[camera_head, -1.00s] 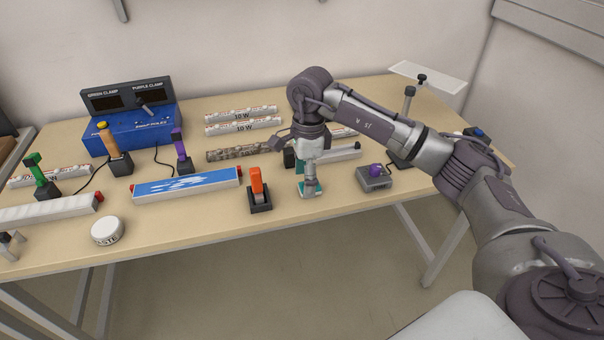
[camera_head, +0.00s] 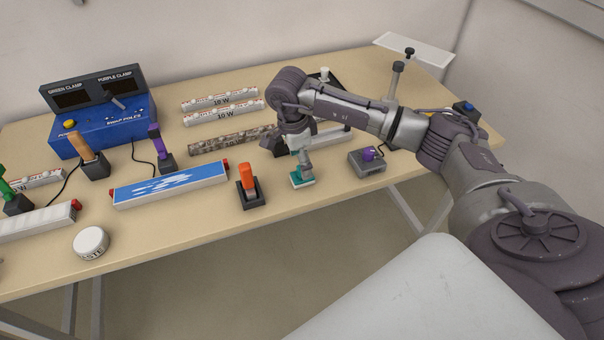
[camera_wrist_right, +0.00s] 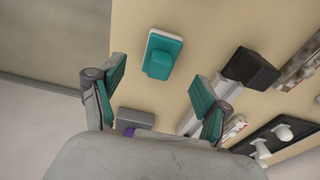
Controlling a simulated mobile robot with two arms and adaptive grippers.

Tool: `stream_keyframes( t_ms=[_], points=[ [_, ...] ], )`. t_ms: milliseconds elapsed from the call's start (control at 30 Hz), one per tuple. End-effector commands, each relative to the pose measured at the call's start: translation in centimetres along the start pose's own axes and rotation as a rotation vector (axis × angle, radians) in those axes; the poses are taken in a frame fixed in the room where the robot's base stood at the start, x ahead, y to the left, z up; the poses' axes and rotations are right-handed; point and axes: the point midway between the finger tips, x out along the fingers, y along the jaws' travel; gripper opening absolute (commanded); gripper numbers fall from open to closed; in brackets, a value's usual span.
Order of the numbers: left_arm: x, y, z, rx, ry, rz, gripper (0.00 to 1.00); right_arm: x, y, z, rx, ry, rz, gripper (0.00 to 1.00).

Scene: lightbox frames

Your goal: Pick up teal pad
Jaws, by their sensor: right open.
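The teal pad (camera_head: 302,180) lies on the table near its front edge, to the right of the orange-handled block. It has a pale base and a raised teal block on top. My right gripper (camera_head: 301,162) is just above it in the head view and partly covers it. In the right wrist view the teal pad (camera_wrist_right: 161,55) lies whole and uncovered, beyond the fingertips. My right gripper (camera_wrist_right: 163,88) is open there, its teal-lined fingers apart with nothing between them. My left gripper is not in view.
An orange-handled block (camera_head: 249,188) stands left of the pad. A grey box with a purple knob (camera_head: 367,160) stands to its right. A grey bar with a dark end (camera_head: 325,138) lies behind. A blue and white bar (camera_head: 170,185) lies farther left. The table front beside the pad is clear.

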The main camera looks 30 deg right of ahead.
Motion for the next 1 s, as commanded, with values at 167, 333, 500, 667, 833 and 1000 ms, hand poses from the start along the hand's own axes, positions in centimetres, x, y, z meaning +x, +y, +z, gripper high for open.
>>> stream_keyframes(
  t_ms=[167, 333, 500, 667, 833, 1000],
  points=[
    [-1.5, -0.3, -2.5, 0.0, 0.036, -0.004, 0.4, 2.0, 0.1, 0.1, 0.0, 0.0, 0.006, 0.76],
    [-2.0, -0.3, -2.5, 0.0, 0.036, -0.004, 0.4, 4.5, 0.0, 0.1, -0.001, -0.001, 0.003, 0.76],
    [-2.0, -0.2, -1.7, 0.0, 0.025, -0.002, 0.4, 5.1, -0.1, 0.1, 0.0, 0.0, 0.001, 0.76],
    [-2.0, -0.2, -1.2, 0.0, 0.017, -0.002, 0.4, 5.1, -0.1, 0.1, 0.0, 0.0, 0.001, 0.71],
    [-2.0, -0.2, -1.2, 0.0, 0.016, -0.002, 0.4, 5.1, -0.1, 0.1, 0.0, 0.0, 0.001, 0.43],
    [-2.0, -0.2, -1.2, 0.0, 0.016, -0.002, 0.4, 5.1, -0.1, 0.1, 0.0, 0.0, 0.001, 0.14]
  ],
)
